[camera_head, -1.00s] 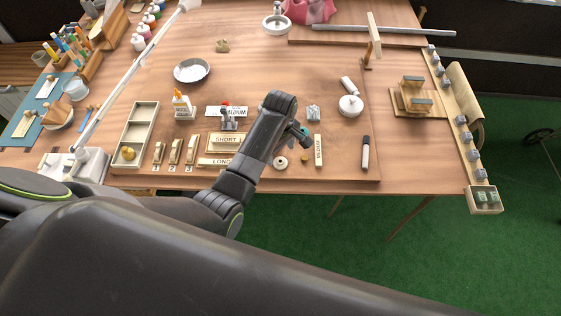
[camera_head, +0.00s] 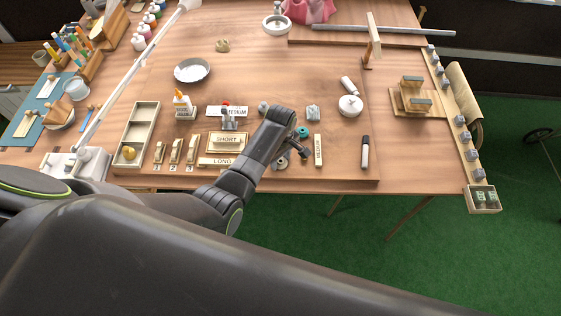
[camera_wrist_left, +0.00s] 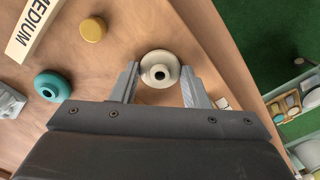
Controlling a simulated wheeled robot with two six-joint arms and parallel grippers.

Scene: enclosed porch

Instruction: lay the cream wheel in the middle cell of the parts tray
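The cream wheel (camera_wrist_left: 159,70), a round flanged piece with a dark centre hole, lies on the wooden table. In the left wrist view it sits between the fingertips of my left gripper (camera_wrist_left: 159,73), which is open, with one finger on each side. In the head view the cream wheel (camera_head: 282,163) is partly hidden by my left gripper (camera_head: 289,154). The parts tray (camera_head: 153,122) is a pale box with three cells at the table's left. Its near cell holds a yellow knob (camera_head: 129,153); its middle cell looks empty. My right gripper does not show.
A teal wheel (camera_wrist_left: 52,86) and a mustard disc (camera_wrist_left: 93,29) lie near the cream wheel. The MEDIUM label strip (camera_head: 318,150) stands right of it.

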